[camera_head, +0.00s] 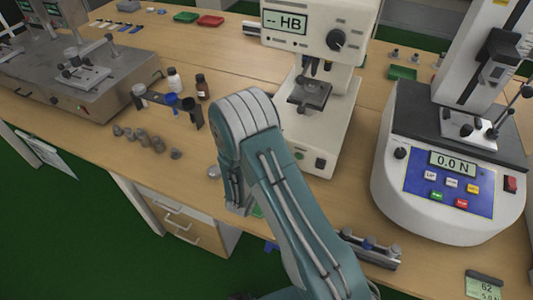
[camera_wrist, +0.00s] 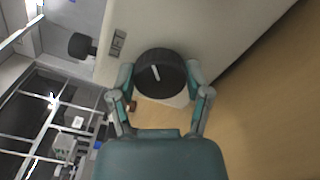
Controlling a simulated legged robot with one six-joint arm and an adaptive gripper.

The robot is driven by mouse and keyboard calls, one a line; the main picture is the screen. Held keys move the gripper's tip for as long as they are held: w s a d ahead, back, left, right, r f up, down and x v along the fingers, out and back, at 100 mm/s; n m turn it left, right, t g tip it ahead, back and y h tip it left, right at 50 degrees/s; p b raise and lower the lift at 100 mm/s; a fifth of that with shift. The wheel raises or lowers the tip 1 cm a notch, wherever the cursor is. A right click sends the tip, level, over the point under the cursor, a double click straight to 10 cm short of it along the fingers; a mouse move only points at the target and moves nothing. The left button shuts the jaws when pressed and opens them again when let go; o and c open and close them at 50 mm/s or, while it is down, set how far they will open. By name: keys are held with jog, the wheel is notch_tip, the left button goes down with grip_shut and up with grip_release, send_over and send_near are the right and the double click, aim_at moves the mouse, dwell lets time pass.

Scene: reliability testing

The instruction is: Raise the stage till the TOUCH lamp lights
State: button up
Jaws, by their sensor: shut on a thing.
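The hardness tester (camera_head: 333,110) stands beyond my arm in the head view, with "-- HB" on its display (camera_head: 285,23). Its stage (camera_head: 310,92) sits below the objectives (camera_head: 316,66), with a visible gap between. In the wrist view my gripper (camera_wrist: 161,78) has one finger on each side of a round black knob (camera_wrist: 161,66) with a white mark, and is shut on it. The knob sits on a pale housing (camera_wrist: 190,30). My arm hides the gripper and this knob in the head view. I cannot make out a TOUCH lamp.
A force tester (camera_head: 450,170) reading 0.0 N stands at the right. Bottles (camera_head: 174,78), small grey pieces (camera_head: 145,139) and a grey machine (camera_head: 85,80) are on the bench at the left. A second black knob (camera_wrist: 82,45) sticks out in the wrist view.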

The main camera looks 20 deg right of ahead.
jog(key=m, duration=0.5)
jog(key=shift+d+f+m, duration=0.1)
jog(key=shift+m, duration=0.2)
jog(key=shift+f+m, duration=0.2)
jog(key=shift+m, duration=1.9)
jog(key=shift+s, duration=0.1)
jog(key=o, duration=1.2)
jog(key=shift+d, duration=0.15)
jog(key=shift+c, duration=0.2)
jog(key=shift+a, duration=0.25)
jog(key=v, duration=1.1)
jog(key=shift+s+a, duration=0.25)
